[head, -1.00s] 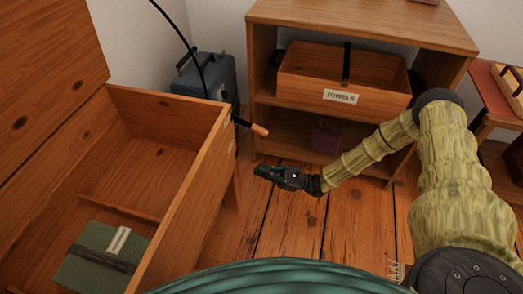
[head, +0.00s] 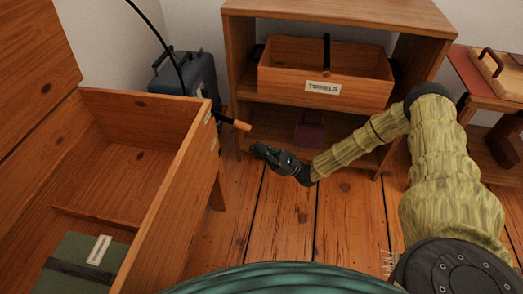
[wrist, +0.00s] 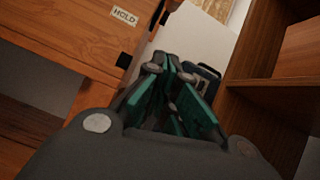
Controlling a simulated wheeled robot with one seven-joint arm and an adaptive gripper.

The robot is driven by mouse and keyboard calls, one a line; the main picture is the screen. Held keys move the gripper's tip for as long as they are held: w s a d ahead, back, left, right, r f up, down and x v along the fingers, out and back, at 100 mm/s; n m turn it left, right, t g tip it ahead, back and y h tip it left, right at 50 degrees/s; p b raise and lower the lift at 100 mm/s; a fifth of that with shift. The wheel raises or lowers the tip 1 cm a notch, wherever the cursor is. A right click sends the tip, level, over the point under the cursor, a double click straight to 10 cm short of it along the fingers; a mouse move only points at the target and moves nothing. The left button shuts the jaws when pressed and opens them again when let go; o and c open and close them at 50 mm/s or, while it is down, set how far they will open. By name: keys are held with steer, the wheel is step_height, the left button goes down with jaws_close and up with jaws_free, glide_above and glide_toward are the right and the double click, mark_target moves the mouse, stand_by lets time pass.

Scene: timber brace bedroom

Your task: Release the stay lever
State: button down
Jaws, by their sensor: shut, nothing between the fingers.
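The stay lever (head: 235,123) is a short dark bar with an orange grip. It sticks out to the right from the upper far corner of the open wooden chest (head: 178,200). My gripper (head: 257,149) is shut and empty, a little below and right of the lever's grip, apart from it in the head view. In the wrist view, my closed green-padded fingers (wrist: 172,68) point past the chest side, which bears a HOLD label (wrist: 124,17). An orange piece at the top edge there may be the lever's grip; it is mostly cut off.
A shelf unit (head: 340,14) with a TOWELS drawer (head: 280,80) stands behind my gripper. A blue-grey case (head: 200,75) stands behind the chest. A green box (head: 70,248) lies inside the chest. The plank floor (head: 275,215) below my gripper is clear.

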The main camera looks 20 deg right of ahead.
steer(key=w+a+r+b, duration=0.1)
steer(key=a+r+b, duration=0.2)
steer(key=r, duration=0.4)
steer(key=shift+w+a+r, duration=0.25)
steer(key=shift+a, duration=0.35)
steer(key=shift+r, duration=0.1)
